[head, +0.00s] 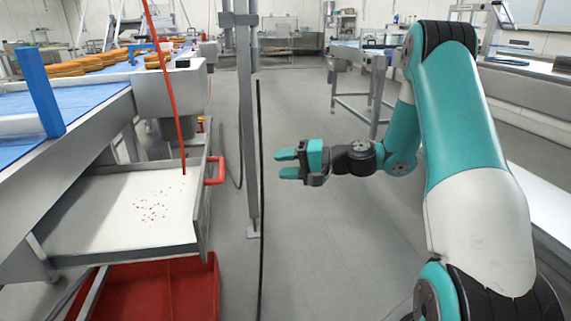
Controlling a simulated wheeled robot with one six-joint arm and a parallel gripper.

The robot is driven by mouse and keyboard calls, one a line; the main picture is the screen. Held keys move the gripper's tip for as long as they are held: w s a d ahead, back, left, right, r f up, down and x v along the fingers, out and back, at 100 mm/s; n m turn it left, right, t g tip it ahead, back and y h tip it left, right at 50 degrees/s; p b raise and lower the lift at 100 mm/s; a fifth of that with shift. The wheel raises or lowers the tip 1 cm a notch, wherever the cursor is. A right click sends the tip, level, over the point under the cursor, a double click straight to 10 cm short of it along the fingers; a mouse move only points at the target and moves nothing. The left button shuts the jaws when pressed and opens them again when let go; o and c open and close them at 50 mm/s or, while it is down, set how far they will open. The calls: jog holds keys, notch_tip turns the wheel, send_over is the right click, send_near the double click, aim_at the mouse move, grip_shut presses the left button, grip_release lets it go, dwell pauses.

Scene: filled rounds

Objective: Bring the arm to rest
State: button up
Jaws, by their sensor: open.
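My gripper (288,164) is open and empty, with its two teal fingers pointing left. It hangs in free air above the grey floor (320,260), to the right of a thin upright post (246,110). My arm reaches in from the right side of the head view and bends back toward the middle. Nothing touches the fingers.
A pulled-out tray (110,235) with dark crumbs and a red handle (216,170) stands at left, above a red bin (185,290). A conveyor with a blue belt (95,98) carries round, orange-brown items (85,64). The floor around the gripper is clear.

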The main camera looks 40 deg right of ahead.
dwell(0.5)
jog(key=s+a+r+n+g, duration=0.2)
jog(key=s+a+n+g, duration=0.25)
jog(key=a, duration=0.45)
jog(key=s+a+r+n+g, duration=0.3)
jog(key=s+a+n+g, duration=0.15)
jog(key=a, duration=0.45)
jog(key=s+a+r+n+g+h, duration=0.1)
jog(key=s+a+n+h, duration=0.15)
jog(key=s, duration=0.65)
jog(key=s+a+r+n+g+h, duration=0.15)
jog(key=s+n+h, duration=0.25)
jog(key=s, duration=0.5)
notch_tip(320, 180, up, 22)
jog(key=p, duration=2.2)
jog(key=shift+s+p, duration=0.35)
jog(key=shift+s, duration=0.1)
